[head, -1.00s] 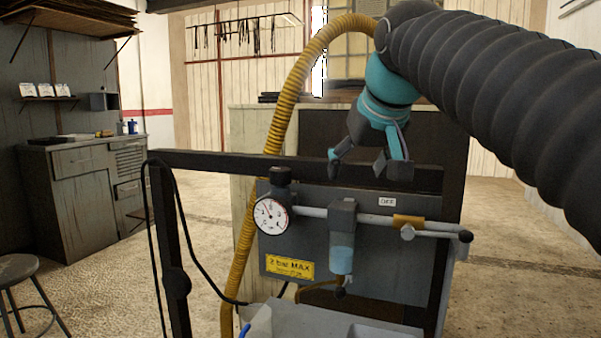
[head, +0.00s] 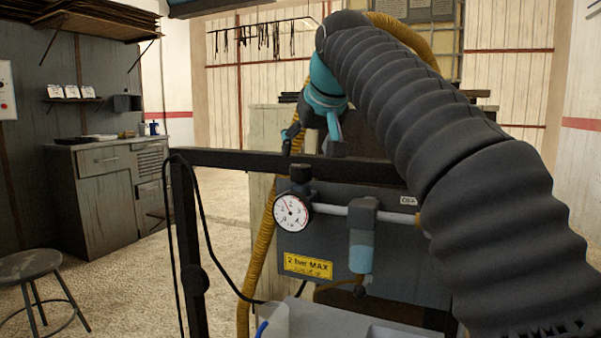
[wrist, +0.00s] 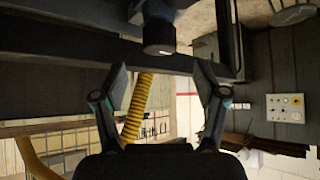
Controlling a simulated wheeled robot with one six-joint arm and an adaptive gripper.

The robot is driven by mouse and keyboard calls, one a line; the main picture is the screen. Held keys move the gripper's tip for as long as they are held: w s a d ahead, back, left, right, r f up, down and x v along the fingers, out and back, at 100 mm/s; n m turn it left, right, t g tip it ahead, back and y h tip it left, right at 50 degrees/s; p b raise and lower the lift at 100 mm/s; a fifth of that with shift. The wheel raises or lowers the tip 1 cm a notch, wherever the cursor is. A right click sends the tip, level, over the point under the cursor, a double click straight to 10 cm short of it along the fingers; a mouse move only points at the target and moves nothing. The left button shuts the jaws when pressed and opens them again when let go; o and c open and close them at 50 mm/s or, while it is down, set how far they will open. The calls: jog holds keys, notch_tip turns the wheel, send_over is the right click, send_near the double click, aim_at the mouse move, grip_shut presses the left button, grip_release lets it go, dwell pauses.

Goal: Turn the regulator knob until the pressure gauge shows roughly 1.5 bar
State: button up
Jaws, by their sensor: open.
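The regulator knob (head: 300,173) is a small black cylinder standing upright above the round white pressure gauge (head: 292,213). The gauge's dark needle points to the upper left; its numbers are too small to read surely. My gripper (head: 312,148) is open and empty, above the knob and close to the dark top rail in the head view. In the wrist view my gripper (wrist: 157,72) has its two fingers spread. The knob (wrist: 159,35) shows beyond the fingertips, roughly centred between them and apart from both.
A dark rail (head: 250,160) runs across above the grey panel (head: 335,245). A pipe (head: 395,217) and a blue filter bowl (head: 361,252) sit right of the gauge. A yellow hose (head: 262,240) hangs behind. A stool (head: 35,265) and a cabinet (head: 108,190) stand left.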

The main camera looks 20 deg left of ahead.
aim_at(301, 166)
jog(key=b+x, duration=0.1)
jog(key=x, duration=0.6)
jog(key=c, duration=1.1)
